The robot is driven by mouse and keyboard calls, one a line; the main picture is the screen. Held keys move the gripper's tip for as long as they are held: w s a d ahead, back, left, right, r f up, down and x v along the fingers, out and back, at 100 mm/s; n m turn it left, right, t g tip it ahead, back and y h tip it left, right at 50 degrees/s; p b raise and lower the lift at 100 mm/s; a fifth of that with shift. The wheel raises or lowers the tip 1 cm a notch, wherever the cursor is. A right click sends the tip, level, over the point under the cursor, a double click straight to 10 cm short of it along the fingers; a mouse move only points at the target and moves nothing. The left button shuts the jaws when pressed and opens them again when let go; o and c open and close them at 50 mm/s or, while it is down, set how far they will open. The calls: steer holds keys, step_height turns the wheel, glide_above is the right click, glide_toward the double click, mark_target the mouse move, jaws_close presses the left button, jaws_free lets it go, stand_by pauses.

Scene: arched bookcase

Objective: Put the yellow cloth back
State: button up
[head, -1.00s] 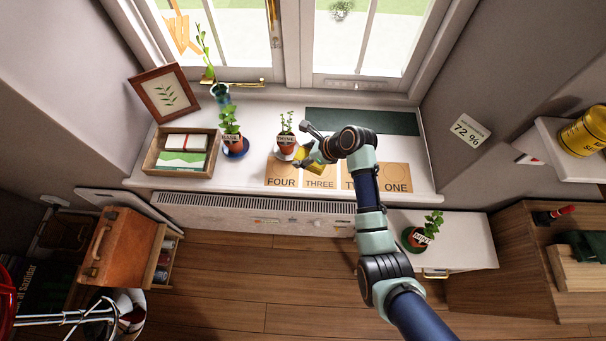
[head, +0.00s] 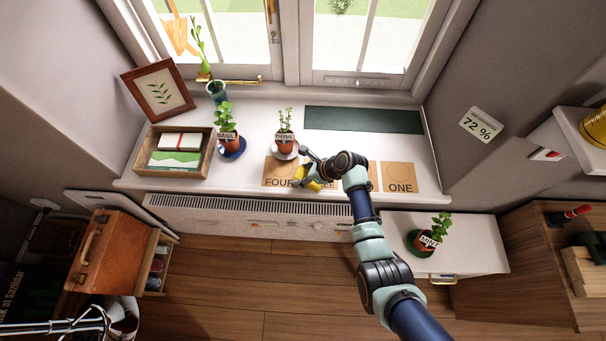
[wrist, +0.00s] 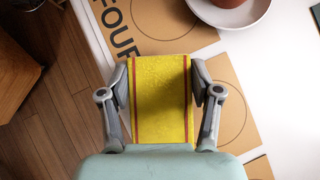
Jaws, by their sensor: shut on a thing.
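The yellow cloth (head: 313,185) with red stripes is between the fingers of my gripper (head: 310,170), over the FOUR and THREE cards near the sill's front edge. In the wrist view the cloth (wrist: 160,100) lies between the two fingers of my gripper (wrist: 162,80), which are shut on it. The FOUR card (wrist: 160,25) is just beyond it. Whether the cloth touches the sill cannot be told.
The thyme pot (head: 284,140) stands on a white saucer just behind. The basil pot (head: 228,138) and an open box (head: 142,165) are to the left. A dark green mat (head: 363,120) lies at the back right. The ONE card (head: 400,177) is right of my arm.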

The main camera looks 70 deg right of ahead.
steer(key=o, duration=1.6)
steer(key=shift+s+r, duration=0.15)
steer(key=shift+r, duration=0.15)
steer(key=p+v, duration=0.5)
steer(key=v, duration=0.6)
steer(key=shift+s+r, duration=0.15)
